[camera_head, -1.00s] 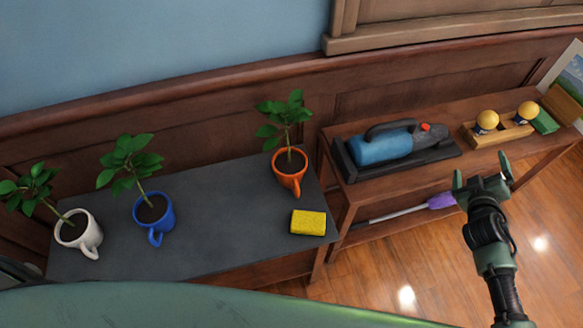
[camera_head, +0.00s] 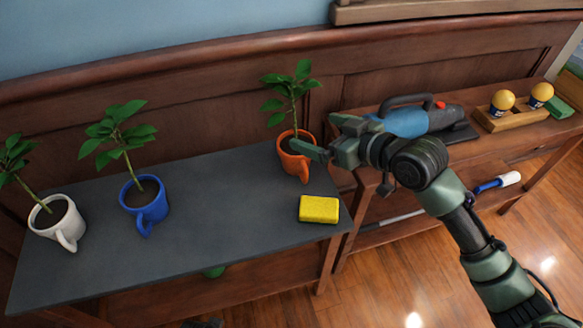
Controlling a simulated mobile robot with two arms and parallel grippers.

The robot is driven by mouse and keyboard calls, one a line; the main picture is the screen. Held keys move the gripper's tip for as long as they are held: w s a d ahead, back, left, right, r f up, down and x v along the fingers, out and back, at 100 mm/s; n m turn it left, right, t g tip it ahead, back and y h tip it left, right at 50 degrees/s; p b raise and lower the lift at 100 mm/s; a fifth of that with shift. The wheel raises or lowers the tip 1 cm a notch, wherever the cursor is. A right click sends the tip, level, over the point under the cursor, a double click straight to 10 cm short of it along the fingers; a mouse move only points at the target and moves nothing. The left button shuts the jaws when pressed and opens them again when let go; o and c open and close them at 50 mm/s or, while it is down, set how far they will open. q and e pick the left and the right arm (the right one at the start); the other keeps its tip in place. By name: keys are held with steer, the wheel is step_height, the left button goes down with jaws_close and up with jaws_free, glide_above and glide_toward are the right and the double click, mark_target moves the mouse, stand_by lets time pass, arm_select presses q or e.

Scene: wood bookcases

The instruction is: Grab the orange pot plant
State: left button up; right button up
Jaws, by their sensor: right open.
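The orange pot plant (camera_head: 294,164) is an orange mug-like pot with a handle and a green leafy stem. It stands upright at the back right of the dark grey table top (camera_head: 215,200). My right gripper (camera_head: 318,138) is open at the pot's right side, with one finger in front of the pot's rim in this view. I cannot tell whether it touches the pot. My left gripper is not in view.
A blue pot plant (camera_head: 148,212) and a white pot plant (camera_head: 50,228) stand to the left. A yellow sponge (camera_head: 319,209) lies in front of the orange pot. A blue vacuum (camera_head: 408,123) sits on the shelf to the right, partly behind my arm.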

mark_target(293, 163)
steer(key=f, duration=0.2)
steer(key=f+b, duration=0.1)
steer(key=f, duration=0.5)
steer(key=shift+w+a+f+b, duration=0.1)
steer(key=shift+w+a+b, duration=0.15)
steer(key=shift+b, duration=0.15)
steer(key=b+x, duration=0.1)
steer(key=x, duration=0.5)
steer(key=shift+w+a+f, duration=0.1)
steer(key=shift+w+a, duration=0.15)
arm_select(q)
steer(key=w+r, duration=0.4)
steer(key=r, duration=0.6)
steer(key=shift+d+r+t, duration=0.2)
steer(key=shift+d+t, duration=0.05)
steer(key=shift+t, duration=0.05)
arm_select(e)
steer(key=c, duration=1.5)
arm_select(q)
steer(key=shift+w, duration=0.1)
arm_select(e)
steer(key=c, duration=0.3)
steer(key=shift+c, duration=0.2)
